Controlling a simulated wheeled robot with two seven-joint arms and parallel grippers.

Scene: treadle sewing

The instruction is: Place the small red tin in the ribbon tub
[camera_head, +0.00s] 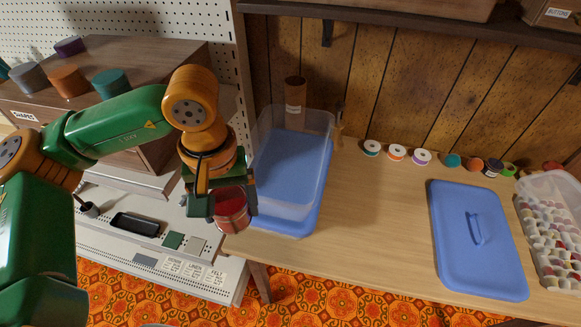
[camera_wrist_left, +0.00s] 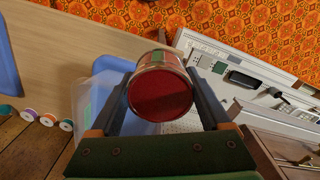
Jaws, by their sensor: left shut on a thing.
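The small red tin (camera_head: 232,212) is between the fingers of my left gripper (camera_head: 226,203), which is shut on it. In the left wrist view the tin (camera_wrist_left: 160,92) shows its dark red end between the two fingers. The tub (camera_head: 298,165), which I take for the ribbon tub, has clear walls and a blue bottom and stands lidless on the wooden table. The tin is beside the tub's near left side in the head view, and its height cannot be told exactly. The tub also shows partly behind the left finger in the wrist view (camera_wrist_left: 84,98). My right gripper is not in view.
A blue lid (camera_head: 470,262) lies flat on the table (camera_head: 375,215). Several ribbon or thread spools (camera_head: 397,152) line the back edge. A clear box of spools (camera_head: 551,200) stands at the right. A brown cylinder (camera_head: 295,92) is behind the tub. A drawer cabinet (camera_head: 150,55) stands left.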

